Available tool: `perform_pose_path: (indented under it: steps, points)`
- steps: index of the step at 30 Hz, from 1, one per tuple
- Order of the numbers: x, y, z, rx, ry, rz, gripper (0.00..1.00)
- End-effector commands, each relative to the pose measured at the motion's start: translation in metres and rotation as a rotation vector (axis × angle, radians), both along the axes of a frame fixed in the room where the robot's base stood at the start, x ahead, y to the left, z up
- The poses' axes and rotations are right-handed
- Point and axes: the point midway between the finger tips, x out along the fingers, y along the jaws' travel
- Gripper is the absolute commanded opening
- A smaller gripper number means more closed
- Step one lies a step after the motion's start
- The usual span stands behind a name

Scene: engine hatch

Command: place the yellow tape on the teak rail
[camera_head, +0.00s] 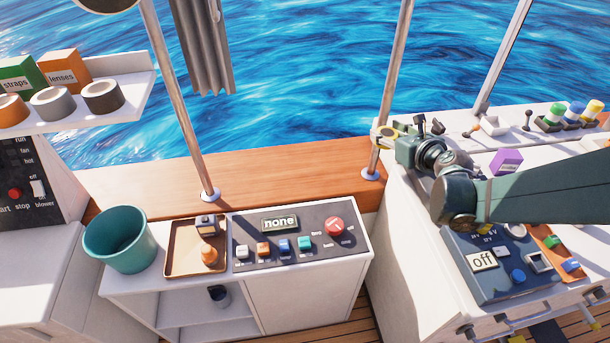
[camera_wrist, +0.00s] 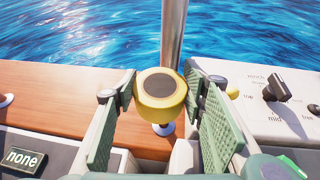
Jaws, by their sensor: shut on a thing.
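The yellow tape (camera_wrist: 162,112) is a short yellow roll with a dark middle. My gripper (camera_wrist: 158,90) is shut on it, one green pad on each side. In the head view the tape (camera_head: 385,129) shows small at the end of my gripper (camera_head: 389,134), just in front of a metal post. The teak rail (camera_head: 270,185) is a wide brown wooden ledge along the water side. In the wrist view the teak rail (camera_wrist: 60,92) runs left of and behind the tape. The tape appears held above the rail's right end; the exact height cannot be told.
A metal post (camera_wrist: 173,40) with a round foot stands on the rail close behind the tape. A second post (camera_head: 185,110) stands further left. The white right console (camera_head: 392,200) borders the rail's end. The rail between the posts is clear.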

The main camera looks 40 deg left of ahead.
Motion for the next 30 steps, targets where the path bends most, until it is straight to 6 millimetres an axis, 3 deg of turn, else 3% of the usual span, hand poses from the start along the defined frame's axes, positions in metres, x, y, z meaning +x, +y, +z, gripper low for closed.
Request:
perform_pose_path:
  steps: [7,17,30]
  points:
    - [-0.04,0.025,-0.025,0.0,0.0,0.013,0.28]
    - [-0.026,0.072,-0.044,0.001,0.001,0.079,0.28]
    - [-0.018,0.157,-0.086,0.001,0.0,0.2,0.28]
